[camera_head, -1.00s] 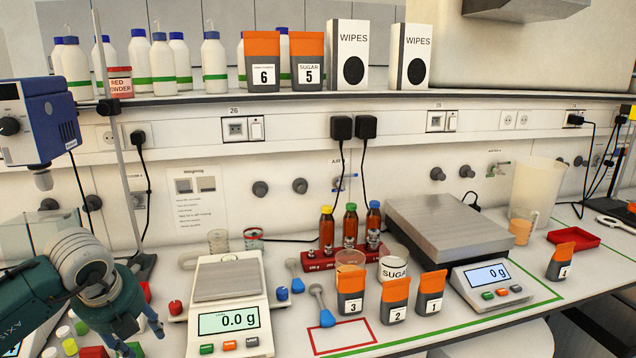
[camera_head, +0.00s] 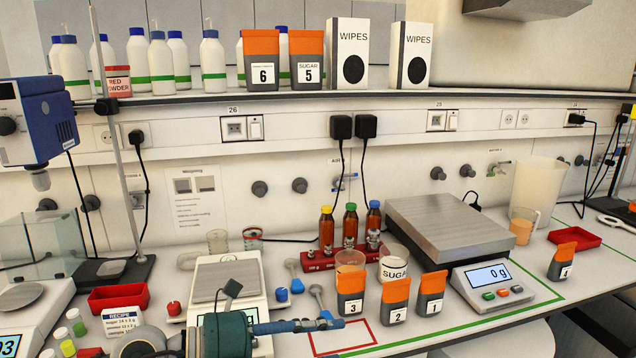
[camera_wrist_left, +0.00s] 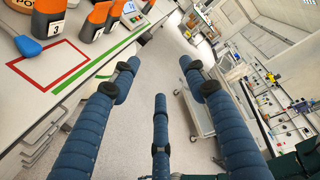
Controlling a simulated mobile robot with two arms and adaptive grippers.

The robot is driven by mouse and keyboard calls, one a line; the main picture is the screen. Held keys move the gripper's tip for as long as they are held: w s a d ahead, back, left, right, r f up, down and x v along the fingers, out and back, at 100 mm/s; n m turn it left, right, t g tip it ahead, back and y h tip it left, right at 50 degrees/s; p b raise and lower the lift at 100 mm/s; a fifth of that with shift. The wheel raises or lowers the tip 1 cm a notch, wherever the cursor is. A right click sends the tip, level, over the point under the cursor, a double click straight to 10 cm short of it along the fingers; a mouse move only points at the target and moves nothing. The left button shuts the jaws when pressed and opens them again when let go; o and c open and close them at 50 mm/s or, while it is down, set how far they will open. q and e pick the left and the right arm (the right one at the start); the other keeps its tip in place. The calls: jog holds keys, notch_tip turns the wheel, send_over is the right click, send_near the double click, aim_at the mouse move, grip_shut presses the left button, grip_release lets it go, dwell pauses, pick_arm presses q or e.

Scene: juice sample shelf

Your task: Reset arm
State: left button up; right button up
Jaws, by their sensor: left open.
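My left gripper (camera_head: 325,323) is at the bottom of the head view, in front of the small scale (camera_head: 228,283), with its blue fingers pointing right toward the red-outlined square (camera_head: 343,338). In the left wrist view my left gripper (camera_wrist_left: 158,72) shows its fingers spread apart with nothing between them. Beyond the fingers are the floor and the bench's front edge. My wrist covers the scale's display and front buttons in the head view. My right gripper is in neither view.
Orange-topped pouch 3 (camera_head: 351,293), pouch 2 (camera_head: 395,300) and pouch 1 (camera_head: 432,293) stand right of the gripper. A larger scale (camera_head: 448,228) is behind them. A recipe card (camera_head: 122,321) and small capped vials are at the left. A cart (camera_wrist_left: 192,112) stands beyond the bench.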

pick_arm(q)
notch_tip(320, 180, up, 6)
jog(key=d+n+t+h, duration=0.2)
jog(key=n+t+h, duration=0.1)
jog(key=w+a+r+n+t+y, duration=0.3)
jog(key=a+r+n+t+y, duration=0.15)
jog(key=a+n+t, duration=0.5)
jog(key=a+f+n+g+y, duration=0.2)
jog(key=a+f+n+y, duration=1.2)
jog(key=f+n, duration=0.45)
jog(key=s+a+f+n+g, duration=0.2)
jog(key=s+f+g, duration=0.4)
jog(key=s+f, duration=0.65)
jog(key=s+d+f+g+h, duration=0.1)
jog(key=s+f+g, duration=0.2)
jog(key=s+f, duration=0.35)
jog(key=s+d+f+g, duration=0.2)
jog(key=s+f+g, duration=0.15)
jog(key=s, duration=0.55)
notch_tip(320, 180, down, 28)
jog(key=s+r+g, duration=0.1)
jog(key=s, duration=0.1)
jog(key=s+a+f+g, duration=0.1)
jog(key=s+a+f, duration=0.2)
jog(key=s+f, duration=1.2)
jog(key=shift+s+a, duration=0.15)
jog(key=shift+s, duration=0.45)
